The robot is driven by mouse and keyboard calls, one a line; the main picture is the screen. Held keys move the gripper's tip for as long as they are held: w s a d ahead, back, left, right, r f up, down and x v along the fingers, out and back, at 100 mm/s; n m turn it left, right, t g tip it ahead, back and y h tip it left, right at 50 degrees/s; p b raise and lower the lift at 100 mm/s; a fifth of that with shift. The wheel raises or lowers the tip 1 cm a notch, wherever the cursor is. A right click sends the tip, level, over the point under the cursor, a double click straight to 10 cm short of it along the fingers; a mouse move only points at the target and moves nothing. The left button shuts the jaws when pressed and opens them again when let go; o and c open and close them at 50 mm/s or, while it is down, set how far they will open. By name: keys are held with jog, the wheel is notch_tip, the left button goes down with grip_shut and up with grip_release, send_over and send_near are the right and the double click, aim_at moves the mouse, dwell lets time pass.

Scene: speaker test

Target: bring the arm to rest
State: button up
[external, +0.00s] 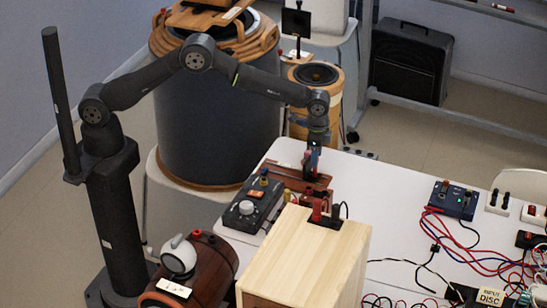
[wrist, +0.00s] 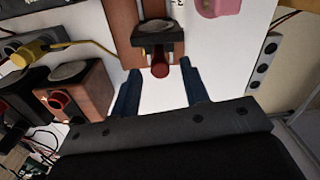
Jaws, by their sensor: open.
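My gripper (external: 311,163) points down over the white table (external: 385,190) in the external view, close above a brown wooden board (external: 318,181). In the wrist view my gripper (wrist: 160,78) is open, with its two blue fingers apart. A red knob (wrist: 160,71) on a dark block shows between and just beyond the fingertips, against the brown wooden board (wrist: 126,20). Nothing is seen held. I cannot tell whether a finger touches the knob.
A dark control box (external: 247,207) and a light wooden box (external: 308,258) stand near my gripper. A round brown wooden device (external: 215,265) is at the front. Wires (external: 470,240) lie at the right. A large dark drum (external: 215,125) stands behind the arm.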

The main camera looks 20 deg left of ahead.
dwell(0.4)
notch_tip(320, 180, up, 17)
notch_tip(320, 180, down, 17)
jog(key=shift+r, duration=0.15)
jog(key=shift+a+f, duration=0.2)
jog(key=shift+f, duration=0.1)
jog(key=a, duration=1.2)
notch_tip(320, 180, up, 18)
jog(key=shift+s+f, duration=0.25)
jog(key=shift+s, duration=0.1)
